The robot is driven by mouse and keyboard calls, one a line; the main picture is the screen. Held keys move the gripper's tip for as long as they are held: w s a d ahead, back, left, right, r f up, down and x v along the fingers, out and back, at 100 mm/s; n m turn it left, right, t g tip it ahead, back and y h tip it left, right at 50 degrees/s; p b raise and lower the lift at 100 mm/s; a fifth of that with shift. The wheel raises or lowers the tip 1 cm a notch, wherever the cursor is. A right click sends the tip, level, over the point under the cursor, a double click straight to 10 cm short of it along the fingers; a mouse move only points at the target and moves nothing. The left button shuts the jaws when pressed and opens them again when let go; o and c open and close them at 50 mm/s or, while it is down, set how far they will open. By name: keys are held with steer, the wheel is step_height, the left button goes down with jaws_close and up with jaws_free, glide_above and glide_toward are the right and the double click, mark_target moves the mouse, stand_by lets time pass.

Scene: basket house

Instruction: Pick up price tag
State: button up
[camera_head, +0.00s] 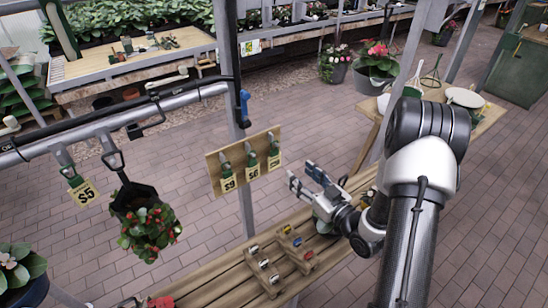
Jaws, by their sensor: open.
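A yellow price tag marked $5 (86,193) hangs from a green clip on the rail at the left. A wooden board (214,170) at the middle holds several more tags on green clips. One tag reads $9 (229,183) and another looks like $6 (253,171); the tag at the right end (274,161) is too small to read. My gripper (302,174) is open and empty, to the right of the board, with its fingers pointing up and left. It appears apart from the tags, above the slatted bench (215,291).
Small wooden racks with coloured items (263,268) stand on the bench below my gripper. A hanging basket with red flowers (150,228) is at the left. A metal post (247,205) runs behind the board. A wooden table (492,118) stands at the right.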

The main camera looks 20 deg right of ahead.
glide_toward(275, 150)
steer(key=w, duration=0.3)
steer(key=shift+a+x, duration=0.25)
steer(key=shift+x, duration=1)
steer(key=shift+a+x, duration=0.2)
steer(key=shift+x, duration=1.1)
steer(key=shift+s, duration=0.2)
steer(key=shift+c, duration=0.4)
steer(key=c, duration=0.8)
